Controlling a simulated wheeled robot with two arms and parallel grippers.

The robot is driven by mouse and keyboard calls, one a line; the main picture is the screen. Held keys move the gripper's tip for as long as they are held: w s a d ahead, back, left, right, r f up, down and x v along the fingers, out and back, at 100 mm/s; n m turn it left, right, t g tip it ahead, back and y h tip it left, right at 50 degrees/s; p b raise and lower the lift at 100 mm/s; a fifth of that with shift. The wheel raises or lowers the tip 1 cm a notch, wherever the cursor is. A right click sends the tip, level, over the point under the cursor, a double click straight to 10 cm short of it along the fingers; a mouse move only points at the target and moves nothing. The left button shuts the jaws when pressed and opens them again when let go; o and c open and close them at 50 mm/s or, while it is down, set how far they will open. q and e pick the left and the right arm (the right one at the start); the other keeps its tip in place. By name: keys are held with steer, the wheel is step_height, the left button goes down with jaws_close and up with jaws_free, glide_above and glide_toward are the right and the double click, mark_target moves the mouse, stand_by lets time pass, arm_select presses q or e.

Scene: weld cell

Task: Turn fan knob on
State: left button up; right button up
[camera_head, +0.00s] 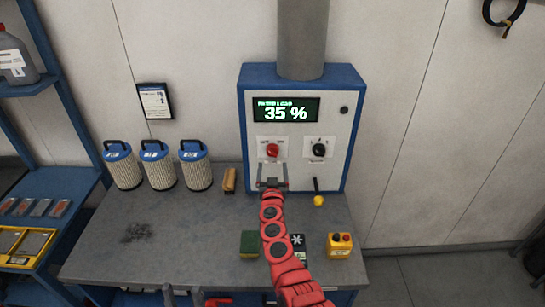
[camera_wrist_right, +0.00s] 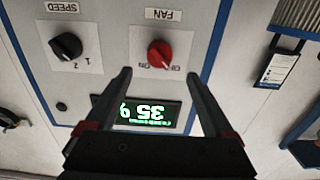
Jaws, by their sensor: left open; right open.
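The red fan knob (camera_head: 272,150) sits on the left of the blue-framed control box's front, under a display (camera_head: 286,109) that reads 35 %. In the right wrist view, which is upside down, the red fan knob (camera_wrist_right: 160,53) shows under the FAN label. My right gripper (camera_head: 272,170) is open just below and in front of it; its fingertips (camera_wrist_right: 158,76) are spread and appear short of the knob, with nothing between them. My left gripper (camera_head: 183,291) is open and empty at the bottom edge.
A black speed knob (camera_head: 319,150) is right of the fan knob. On the bench (camera_head: 195,235) are several filter cartridges (camera_head: 158,166), a brush (camera_head: 229,180), a yellow-knobbed lever (camera_head: 318,200), a green sponge (camera_head: 250,243) and a yellow button box (camera_head: 340,246). The bench's left part is mostly clear.

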mark_target(272, 154)
steer(key=w+b, duration=0.6)
steer(key=shift+w+f, duration=0.25)
steer(key=shift+f, duration=0.15)
steer(key=shift+w+b, duration=0.5)
steer(key=shift+b, duration=0.3)
steer(key=shift+w+r, duration=0.2)
steer(key=shift+r, duration=0.05)
steer(key=shift+r, duration=0.1)
steer(key=c, duration=1.4)
